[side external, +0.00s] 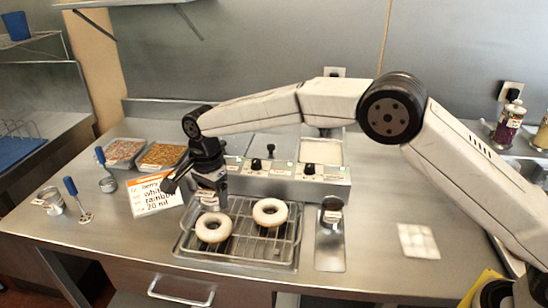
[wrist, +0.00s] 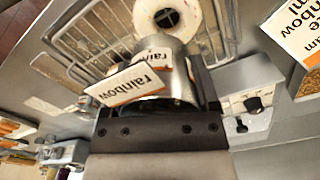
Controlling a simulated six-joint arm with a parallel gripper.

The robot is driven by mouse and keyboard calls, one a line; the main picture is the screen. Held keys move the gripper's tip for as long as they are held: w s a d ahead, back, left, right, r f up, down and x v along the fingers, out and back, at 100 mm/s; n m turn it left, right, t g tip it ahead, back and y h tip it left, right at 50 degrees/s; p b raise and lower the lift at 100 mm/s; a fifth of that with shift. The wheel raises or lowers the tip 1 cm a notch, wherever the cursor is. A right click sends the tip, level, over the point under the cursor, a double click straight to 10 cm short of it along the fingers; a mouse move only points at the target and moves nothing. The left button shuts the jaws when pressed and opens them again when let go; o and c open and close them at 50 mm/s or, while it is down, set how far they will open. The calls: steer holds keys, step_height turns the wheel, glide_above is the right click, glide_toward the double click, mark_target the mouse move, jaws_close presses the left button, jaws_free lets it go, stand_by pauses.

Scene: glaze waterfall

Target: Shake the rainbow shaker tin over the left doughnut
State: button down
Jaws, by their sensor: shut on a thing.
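My gripper (side external: 212,180) is shut on the rainbow shaker tin (wrist: 182,68), a metal cylinder with a white and orange "rainbow" label. In the side view the tin (side external: 207,199) is mostly hidden by the gripper; its tilt is hard to judge. It is held just above and behind the left doughnut (side external: 222,236). The left doughnut is white-glazed and lies on the wire rack (side external: 252,248). The right doughnut (side external: 270,222), also white-glazed, lies on the same rack. One white doughnut (wrist: 143,18) shows beyond the tin in the wrist view.
An order card (side external: 155,196) stands left of my gripper. Two topping trays (side external: 160,156) lie behind it. Small tools (side external: 84,215) stand at the left. A control box (side external: 290,180) is behind the rack; a dark-topped tin (side external: 331,215) stands right. The right counter is mostly clear.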

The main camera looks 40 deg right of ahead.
steer(key=shift+w+a, duration=1.05)
steer(key=shift+a, duration=0.1)
steer(key=shift+s+d, duration=1.45)
steer(key=shift+d, duration=0.05)
steer(key=shift+w+a, duration=1.45)
steer(key=shift+a, duration=0.05)
steer(key=shift+s+d, duration=1.45)
steer(key=shift+d, duration=0.05)
steer(key=shift+r, duration=0.1)
steer(key=shift+r, duration=2.4)
